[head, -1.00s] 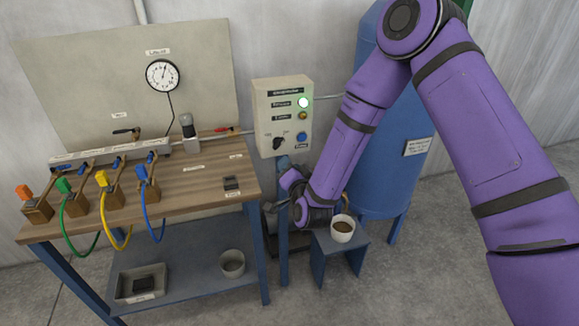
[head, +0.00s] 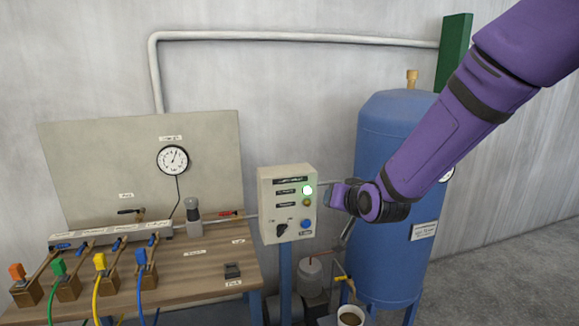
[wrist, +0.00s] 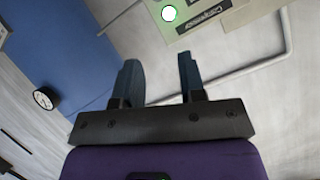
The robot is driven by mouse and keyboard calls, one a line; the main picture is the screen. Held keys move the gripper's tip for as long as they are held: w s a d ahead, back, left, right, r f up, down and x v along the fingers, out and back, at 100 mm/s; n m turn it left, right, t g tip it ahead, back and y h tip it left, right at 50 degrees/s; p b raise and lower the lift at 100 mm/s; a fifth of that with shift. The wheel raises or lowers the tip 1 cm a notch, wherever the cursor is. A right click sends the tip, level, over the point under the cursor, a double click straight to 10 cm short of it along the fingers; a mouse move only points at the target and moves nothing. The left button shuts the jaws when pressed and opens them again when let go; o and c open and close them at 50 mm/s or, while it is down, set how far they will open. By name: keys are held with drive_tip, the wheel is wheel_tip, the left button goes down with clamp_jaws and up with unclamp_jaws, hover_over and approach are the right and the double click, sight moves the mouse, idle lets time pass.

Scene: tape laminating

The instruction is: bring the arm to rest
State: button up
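My purple arm reaches in from the upper right in the head view. My gripper (head: 340,196) is just right of the control box, in front of the gap between box and tank. In the wrist view my gripper (wrist: 158,75) has its two dark fingers spread apart with nothing between them. In the head view the fingers are small and partly hidden by the wrist.
The control box (head: 267,205) with a lit green lamp stands close left of my gripper. The blue tank (head: 395,170) is close on the right. The workbench (head: 205,268) holds coloured plugs and hoses. A cup (head: 350,316) stands below.

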drive_tip(key=s+d+r+g+h, duration=0.2)
drive_tip(key=s+d+r, duration=0.5)
drive_tip(key=s, duration=0.4)
drive_tip(key=s+d+r+g+h, duration=0.25)
drive_tip(key=s+d+r, duration=0.25)
drive_tip(key=s+d, duration=0.45)
drive_tip(key=s+d+g, duration=0.2)
drive_tip(key=s, duration=1)
drive_tip(key=shift+s+d+r+n, duration=0.15)
drive_tip(key=shift+s+r+n, duration=0.1)
drive_tip(key=shift+n, duration=0.15)
